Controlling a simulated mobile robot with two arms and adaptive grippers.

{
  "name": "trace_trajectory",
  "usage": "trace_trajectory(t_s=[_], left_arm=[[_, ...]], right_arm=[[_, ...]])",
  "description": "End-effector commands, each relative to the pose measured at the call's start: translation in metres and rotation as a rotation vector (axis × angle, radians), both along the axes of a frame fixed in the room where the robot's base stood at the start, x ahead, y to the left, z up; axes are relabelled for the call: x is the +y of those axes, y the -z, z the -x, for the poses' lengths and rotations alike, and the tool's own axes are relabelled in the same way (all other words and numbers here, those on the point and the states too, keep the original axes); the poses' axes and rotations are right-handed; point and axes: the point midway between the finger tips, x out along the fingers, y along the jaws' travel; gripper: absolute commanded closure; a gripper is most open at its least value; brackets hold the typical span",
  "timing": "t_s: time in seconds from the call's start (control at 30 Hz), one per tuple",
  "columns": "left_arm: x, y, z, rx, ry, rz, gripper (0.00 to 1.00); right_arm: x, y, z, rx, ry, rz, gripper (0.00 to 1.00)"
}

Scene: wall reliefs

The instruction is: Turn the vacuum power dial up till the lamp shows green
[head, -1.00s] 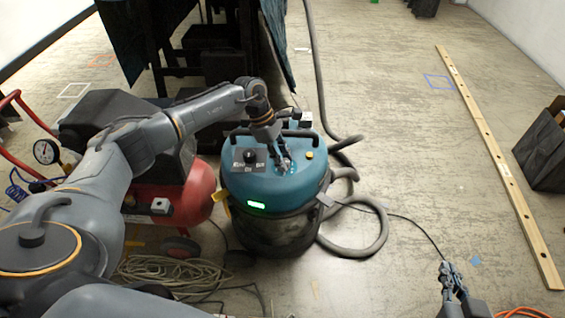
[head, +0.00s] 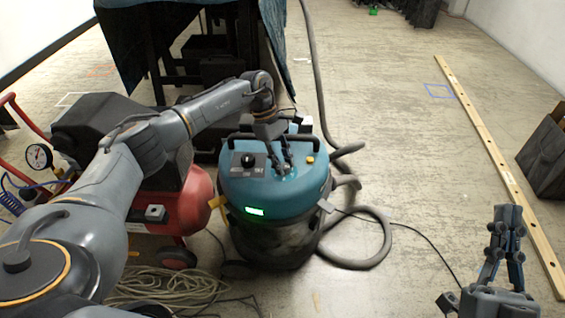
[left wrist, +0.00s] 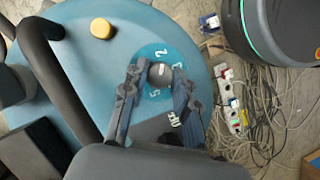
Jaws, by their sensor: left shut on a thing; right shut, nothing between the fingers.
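The vacuum (head: 310,190) is a teal-lidded drum on the floor, mid-view. Its power dial (left wrist: 160,74) is a small grey knob on a bright blue patch with white numbers, in the left wrist view. My left gripper (head: 285,172) reaches down onto the lid; in the left wrist view its fingers (left wrist: 158,80) are shut on the dial's sides. They hide part of the scale, so I cannot tell the exact setting. A small rectangular lamp (head: 254,211) on the vacuum's front glows green. My right gripper (head: 507,215) is shut and empty at the lower right.
A black knob (head: 247,160) on a dark plate and a yellow button (head: 308,159) also sit on the lid. A red compressor (head: 185,205) stands left. The hose (head: 370,258) curls on the right. A power strip and cables (left wrist: 235,118) lie on the floor.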

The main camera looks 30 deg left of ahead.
Motion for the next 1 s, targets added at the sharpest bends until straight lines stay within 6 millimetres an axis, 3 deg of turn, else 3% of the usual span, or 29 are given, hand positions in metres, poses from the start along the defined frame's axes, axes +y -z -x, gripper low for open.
trace_trajectory(t_s=[0.37, 0.4, 0.5, 0.83, 1.0], left_arm=[[0.0, 0.0, 0.0, 0.0, 0.002, -0.002, 1.0], [0.0, 0.0, 0.0, 0.0, 0.002, -0.002, 0.68], [0.0, 0.0, 0.0, 0.0, 0.002, -0.001, 0.49], [0.001, -0.002, 0.0, -0.001, 0.002, -0.001, 0.49], [0.009, -0.021, -0.003, -0.004, 0.001, -0.001, 0.49]], right_arm=[[0.0, -0.001, 0.001, -0.007, -0.001, -0.003, 1.0], [0.0, -0.001, 0.001, -0.007, -0.001, -0.003, 1.0], [0.0, -0.001, 0.001, -0.007, -0.001, -0.003, 1.0], [0.0, -0.001, 0.001, -0.007, 0.0, -0.002, 1.0], [0.0, -0.001, 0.001, -0.007, 0.0, -0.002, 1.0]])
